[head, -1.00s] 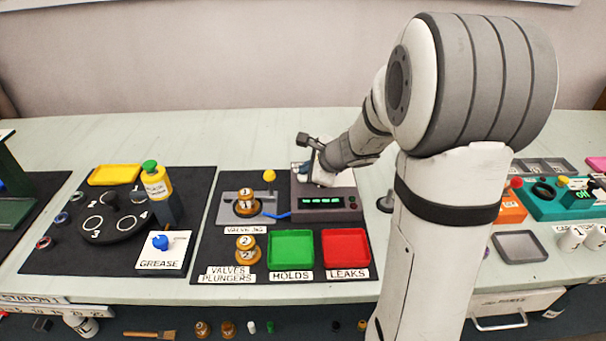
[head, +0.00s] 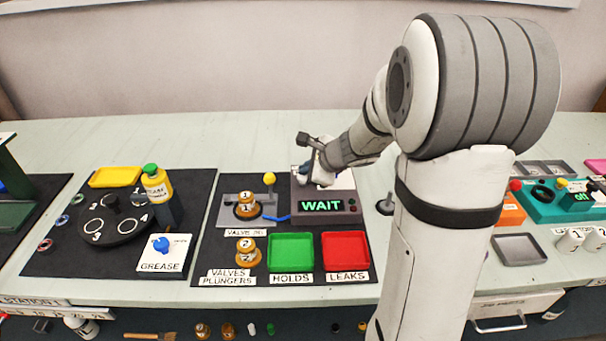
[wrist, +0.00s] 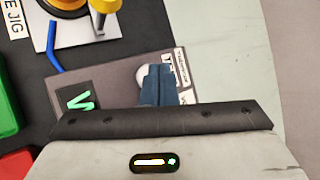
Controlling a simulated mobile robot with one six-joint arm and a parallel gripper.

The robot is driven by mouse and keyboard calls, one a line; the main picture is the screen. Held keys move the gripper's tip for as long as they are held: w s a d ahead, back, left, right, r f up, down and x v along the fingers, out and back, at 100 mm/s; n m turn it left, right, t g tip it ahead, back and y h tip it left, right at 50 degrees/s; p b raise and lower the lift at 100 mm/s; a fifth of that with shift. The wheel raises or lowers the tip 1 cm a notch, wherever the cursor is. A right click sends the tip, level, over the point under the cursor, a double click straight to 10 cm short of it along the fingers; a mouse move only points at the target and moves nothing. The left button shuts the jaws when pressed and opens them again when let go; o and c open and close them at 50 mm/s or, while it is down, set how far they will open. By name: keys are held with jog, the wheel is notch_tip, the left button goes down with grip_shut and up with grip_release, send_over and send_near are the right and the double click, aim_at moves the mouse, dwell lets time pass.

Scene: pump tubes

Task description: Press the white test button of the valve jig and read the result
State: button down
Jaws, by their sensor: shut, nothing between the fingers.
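The valve jig's grey box (head: 341,213) stands on the dark mat, and its display (head: 321,205) reads WAIT in green. My gripper (wrist: 161,72) is shut and empty, with its blue fingertips over the white test button (wrist: 142,74). The fingers hide part of the button, so I cannot tell whether they touch it. The jig's fixture (head: 226,212) is left of the box, with a valve marked 1 (head: 246,203) seated in it and a yellow-knobbed lever (head: 269,179) beside it. A blue tube (wrist: 54,52) joins fixture and box.
In front are a green HOLDS tray (head: 291,264), a red LEAKS tray (head: 345,264) and a valve marked 2 (head: 247,258). A grease station (head: 164,250) and a dark turntable (head: 120,223) are to the left. Both trays look empty.

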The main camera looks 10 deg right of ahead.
notch_tip(320, 180, up, 6)
jog(key=p, duration=0.5)
dwell(0.8)
